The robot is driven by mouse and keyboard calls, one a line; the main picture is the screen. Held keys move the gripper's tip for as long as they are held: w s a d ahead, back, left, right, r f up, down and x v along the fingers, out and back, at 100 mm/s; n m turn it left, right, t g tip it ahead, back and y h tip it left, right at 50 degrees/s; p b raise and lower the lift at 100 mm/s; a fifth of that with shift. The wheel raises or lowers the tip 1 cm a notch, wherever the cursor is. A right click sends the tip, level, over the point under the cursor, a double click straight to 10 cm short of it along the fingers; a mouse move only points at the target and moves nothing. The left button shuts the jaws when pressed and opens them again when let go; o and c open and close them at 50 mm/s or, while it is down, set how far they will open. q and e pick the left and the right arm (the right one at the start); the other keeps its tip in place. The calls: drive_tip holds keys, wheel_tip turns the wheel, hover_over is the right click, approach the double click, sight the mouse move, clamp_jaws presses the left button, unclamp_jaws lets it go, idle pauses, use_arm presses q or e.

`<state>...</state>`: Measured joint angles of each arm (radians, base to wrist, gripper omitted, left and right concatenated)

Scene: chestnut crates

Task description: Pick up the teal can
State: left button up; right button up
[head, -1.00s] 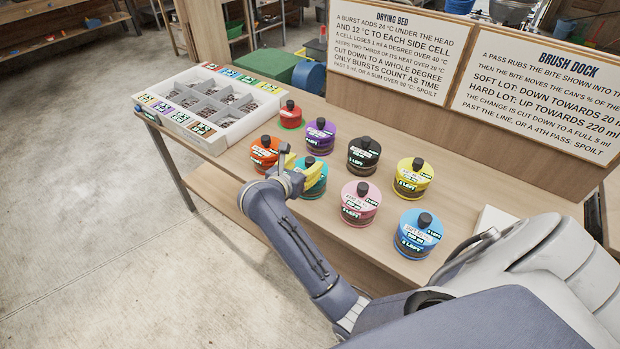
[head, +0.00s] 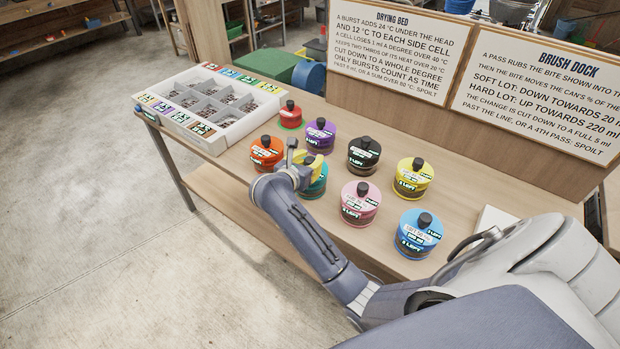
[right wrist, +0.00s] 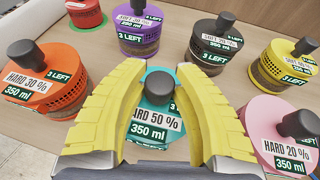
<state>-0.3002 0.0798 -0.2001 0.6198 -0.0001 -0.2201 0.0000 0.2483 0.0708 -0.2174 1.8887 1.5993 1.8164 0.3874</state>
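The teal can (head: 318,188) stands on the bench in the head view, partly hidden behind my right gripper (head: 312,160). In the right wrist view the teal can (right wrist: 150,128) is at the centre, with a dark knob and a label reading "HARD 50 %" and "350 ml". My right gripper's yellow fingers (right wrist: 160,72) are spread, one on each side of the knob as seen from the wrist. I cannot tell whether they touch it. My left gripper is not in view.
Close around stand the orange can (head: 266,154), purple can (head: 320,136), black can (head: 363,156) and pink can (head: 360,204). A yellow can (head: 412,178) and blue can (head: 419,236) are farther right. A red can (head: 290,115) stands near the white compartment tray (head: 232,133).

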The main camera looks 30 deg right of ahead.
clamp_jaws()
